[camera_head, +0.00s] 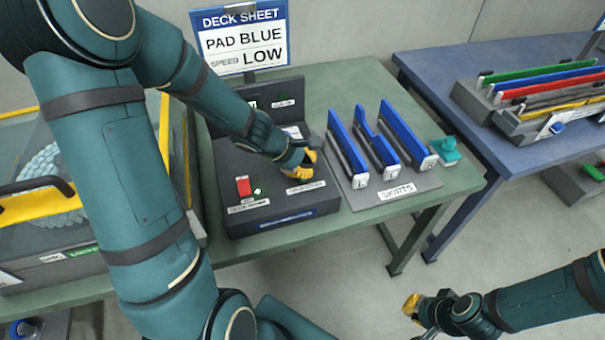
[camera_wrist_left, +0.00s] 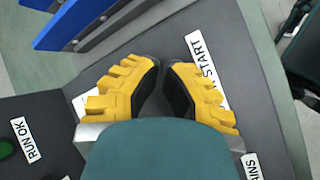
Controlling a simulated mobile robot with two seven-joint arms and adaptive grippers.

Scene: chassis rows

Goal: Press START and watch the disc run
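The dark control box (camera_head: 240,222) stands on the green table with a red switch (camera_head: 243,186), a lit green lamp (camera_head: 258,191) and a START label (camera_head: 306,187). My left gripper (camera_head: 309,160) is low over the box's right side. In the left wrist view, its yellow fingers (camera_wrist_left: 162,68) nearly meet at the tips with nothing between them, and one partly covers the START label (camera_wrist_left: 207,68). The START button is not visible, so contact cannot be told. The disc (camera_head: 42,180) shows partly under the clear yellow-framed cover at left. My right gripper (camera_head: 412,305) hangs in front of the table.
A sign (camera_head: 241,38) reads PAD BLUE, SPEED LOW. Blue skirts stand in a grey rack (camera_head: 405,192) right of the box, beside a teal knobbed piece (camera_head: 446,150). A blue table (camera_head: 445,78) with coloured strips stands at right. The RUN OK lamp (camera_wrist_left: 6,148) looks dark green.

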